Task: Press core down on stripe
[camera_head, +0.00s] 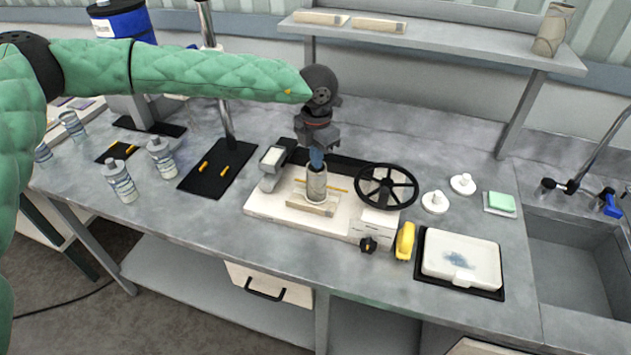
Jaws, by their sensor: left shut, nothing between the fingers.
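A short upright core (316,186), greyish-tan like a cardboard tube, stands on a pale tan block or strip (312,207) on the white base of a bench device (268,208). My left gripper (316,162) points straight down over the core with its blue fingers shut. Its fingertips are at the core's top rim; whether they touch it or sit slightly inside it I cannot tell. A thin yellow line (338,189) runs behind the core on the base. The stripe under the core is not clearly visible. My right gripper is out of view.
A black spoked handwheel (387,187) stands right of the core, with a yellow object (405,240) and a white tray (461,257) beyond. Shelf (450,38) behind; sink (575,265) at right.

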